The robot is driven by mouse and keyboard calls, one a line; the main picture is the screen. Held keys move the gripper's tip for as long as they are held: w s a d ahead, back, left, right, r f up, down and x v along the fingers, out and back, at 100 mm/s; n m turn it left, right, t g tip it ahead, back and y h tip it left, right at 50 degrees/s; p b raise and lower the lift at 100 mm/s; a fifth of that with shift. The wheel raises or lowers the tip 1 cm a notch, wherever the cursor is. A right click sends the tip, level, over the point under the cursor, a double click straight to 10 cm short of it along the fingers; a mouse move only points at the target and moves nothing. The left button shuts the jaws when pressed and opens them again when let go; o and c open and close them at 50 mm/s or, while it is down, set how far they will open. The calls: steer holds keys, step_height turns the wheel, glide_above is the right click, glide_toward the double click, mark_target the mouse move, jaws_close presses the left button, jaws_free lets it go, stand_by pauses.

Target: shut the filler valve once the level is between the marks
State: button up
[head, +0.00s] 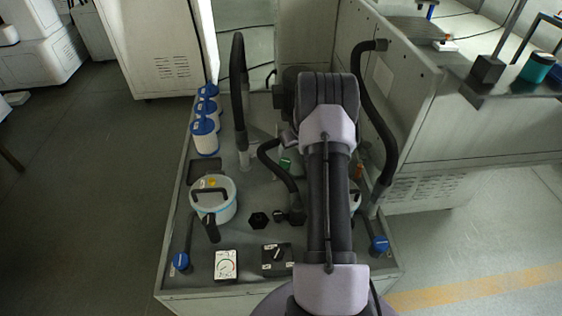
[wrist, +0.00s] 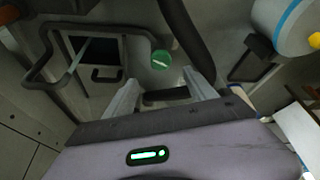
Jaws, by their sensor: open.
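A round green knob (wrist: 161,59) with a white line across it shows in the wrist view, just beyond my fingertips. It may be the filler valve; no label confirms this. A small green part (head: 286,163) shows beside my arm in the head view. My gripper (wrist: 160,79) is open, its two pale fingers apart with nothing held between them. In the head view my arm hides the gripper. A dark square opening (wrist: 107,55) lies left of the knob, with a pale strip crossing its edge. I cannot make out a liquid level or marks.
A white lidded pot (head: 214,204) stands at left on the tray-like bench (head: 171,238). White-and-blue filters (head: 205,139) line its left edge. Blue-handled levers (head: 181,261) stand at the front corners. A black hose (head: 238,90) rises behind. A dark bar frame (wrist: 45,55) flanks my gripper.

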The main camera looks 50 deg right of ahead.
mark_target(285, 161)
steer(key=b+x, duration=0.2)
steer(key=x, duration=0.8)
steer(key=shift+w+a+f+b, duration=0.1)
steer(key=shift+f+b, duration=0.1)
steer(key=shift+b, duration=0.15)
steer(key=c, duration=1.4)
